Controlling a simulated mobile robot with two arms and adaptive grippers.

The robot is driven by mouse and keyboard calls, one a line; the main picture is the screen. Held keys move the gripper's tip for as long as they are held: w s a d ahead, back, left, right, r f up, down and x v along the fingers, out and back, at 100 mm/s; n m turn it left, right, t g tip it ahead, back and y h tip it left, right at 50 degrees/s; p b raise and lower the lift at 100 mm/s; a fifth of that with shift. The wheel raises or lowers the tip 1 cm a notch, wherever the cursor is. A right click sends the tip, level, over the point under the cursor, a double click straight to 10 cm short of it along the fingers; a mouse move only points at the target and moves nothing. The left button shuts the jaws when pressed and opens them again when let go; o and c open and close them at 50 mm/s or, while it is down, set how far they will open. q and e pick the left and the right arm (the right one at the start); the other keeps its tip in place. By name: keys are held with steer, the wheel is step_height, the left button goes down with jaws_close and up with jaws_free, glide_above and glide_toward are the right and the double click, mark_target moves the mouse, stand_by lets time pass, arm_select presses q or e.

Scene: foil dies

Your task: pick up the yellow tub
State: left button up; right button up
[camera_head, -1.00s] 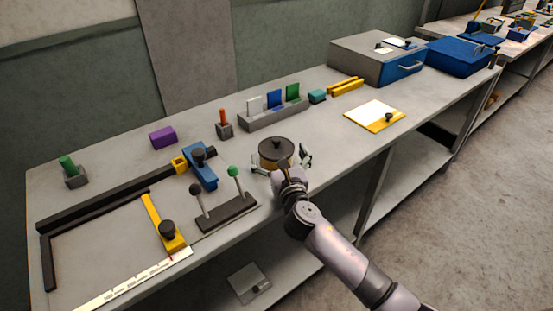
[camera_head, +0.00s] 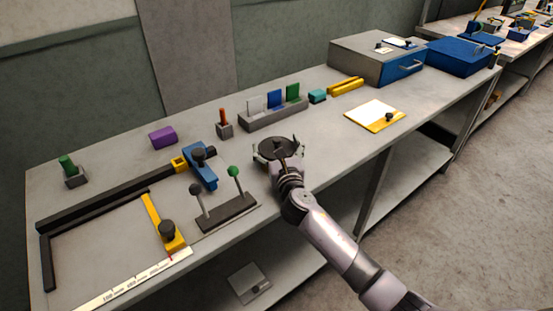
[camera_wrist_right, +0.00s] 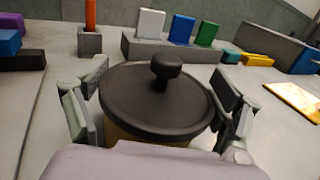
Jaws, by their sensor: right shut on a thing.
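The yellow tub (camera_wrist_right: 150,138) has a black round lid with a knob. In the right wrist view it stands between the two fingers of my right gripper (camera_wrist_right: 160,112), with only a strip of its yellow side showing under the lid. In the head view its dark lid (camera_head: 277,147) shows on the workbench, with the yellow side mostly hidden by the wrist. My right gripper (camera_head: 278,156) is shut on the tub, one finger on each side. I cannot tell whether the tub is clear of the bench. My left gripper is not in view.
On the workbench (camera_head: 330,150), a stand with two ball-topped levers (camera_head: 227,208) is close to the left of the tub. A grey rack of coloured plates (camera_head: 272,119) stands behind. A yellow-edged white board (camera_head: 376,115) lies to the right.

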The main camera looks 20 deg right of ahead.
steer(key=c, duration=0.3)
steer(key=shift+r, duration=0.1)
